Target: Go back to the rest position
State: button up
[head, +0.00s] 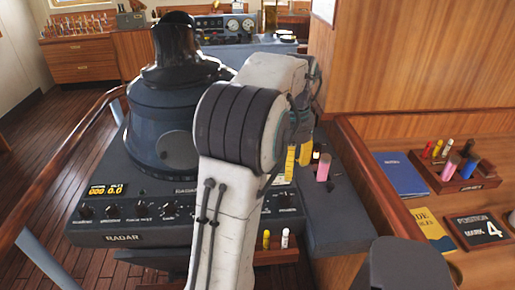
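My white and grey arm rises through the middle of the head view and bends forward over the radar console (150,215). My gripper (298,168) is partly hidden behind the arm's dark ribbed joint. Two yellow-marked parts that look like its fingers point down over the right side of the console. I cannot tell how far apart they are or whether anything is between them. A pink cylinder (323,168) stands on the dark ledge just right of them, seemingly apart from them.
A wooden desk at right holds a blue book (400,174), a yellow book (432,229), a marker rack (447,180) and a "Position Mark 4" sign (478,229). A small shelf with a yellow and a white marker (285,238) is below the console. A wooden handrail (62,160) runs at left.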

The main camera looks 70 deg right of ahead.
dwell(0.5)
jog(key=f+n, duration=0.1)
jog(key=d+f+n, duration=0.1)
jog(key=f, duration=0.1)
jog(key=shift+h, duration=0.3)
jog(key=shift+n, duration=0.6)
jog(key=a+f, duration=0.2)
jog(key=a, duration=0.1)
jog(key=a+f, duration=0.1)
jog(key=shift+w+a+f, duration=0.15)
jog(key=shift+w+a, duration=0.1)
jog(key=shift+w, duration=0.05)
jog(key=w+a+n, duration=0.6)
jog(key=w+a, duration=0.6)
jog(key=a, duration=0.2)
jog(key=w+a+r+n+t, duration=0.1)
jog(key=w+a+n, duration=0.1)
jog(key=a+n, duration=0.2)
jog(key=w+a+r+n+t, duration=0.1)
jog(key=a+n, duration=0.4)
jog(key=a, duration=0.6)
jog(key=w+a+r+n+t, duration=0.2)
jog(key=w+a+n, duration=0.2)
jog(key=a, duration=0.3)
jog(key=shift+w+a+r, duration=0.2)
jog(key=shift+w+r, duration=0.15)
jog(key=shift+w, duration=0.35)
